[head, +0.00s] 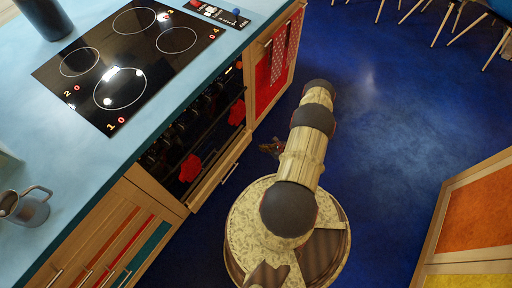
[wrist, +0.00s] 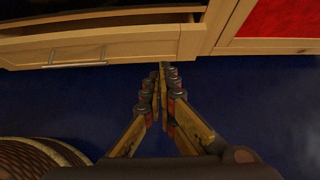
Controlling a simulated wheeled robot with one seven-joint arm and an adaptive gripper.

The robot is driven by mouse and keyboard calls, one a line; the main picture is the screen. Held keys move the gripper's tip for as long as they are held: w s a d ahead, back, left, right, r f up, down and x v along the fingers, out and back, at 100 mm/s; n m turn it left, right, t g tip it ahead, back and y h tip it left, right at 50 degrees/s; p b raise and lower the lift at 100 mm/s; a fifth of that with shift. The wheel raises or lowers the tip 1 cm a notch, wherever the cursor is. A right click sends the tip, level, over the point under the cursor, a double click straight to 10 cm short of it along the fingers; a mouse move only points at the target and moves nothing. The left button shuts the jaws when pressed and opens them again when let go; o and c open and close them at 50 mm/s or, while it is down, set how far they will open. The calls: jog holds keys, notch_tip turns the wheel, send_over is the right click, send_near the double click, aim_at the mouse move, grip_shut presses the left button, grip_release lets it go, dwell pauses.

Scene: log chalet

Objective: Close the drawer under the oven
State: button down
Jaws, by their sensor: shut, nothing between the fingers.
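The drawer under the oven (head: 222,174) has a light wood front with a bar handle and sticks out a little from the cabinet in the head view. In the wrist view the drawer (wrist: 130,42) spans the upper left, its dark inside showing behind the front panel. My gripper (head: 268,148) is low beside the drawer's right part in the head view. In the wrist view my gripper (wrist: 163,70) is shut and empty, its tips close to the front's lower edge, right of the handle. I cannot tell whether they touch. The oven (head: 205,130) is above the drawer.
A blue countertop (head: 75,140) with a black cooktop (head: 130,60) is above the oven. A red-panelled cabinet (head: 270,65) adjoins it on the right. An orange and yellow cabinet (head: 475,215) stands at the lower right. Blue floor (head: 380,130) between them is clear.

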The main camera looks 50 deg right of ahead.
jog(key=b, duration=0.4)
send_near(243, 144)
notch_tip(243, 144, down, 4)
jog(key=shift+w+a+r+b, duration=0.1)
jog(key=shift+w+b, duration=0.2)
jog(key=shift+w, duration=0.55)
jog(key=shift+w+a+r+b, duration=0.1)
jog(key=shift+w+b, duration=0.15)
jog(key=shift+w, duration=0.6)
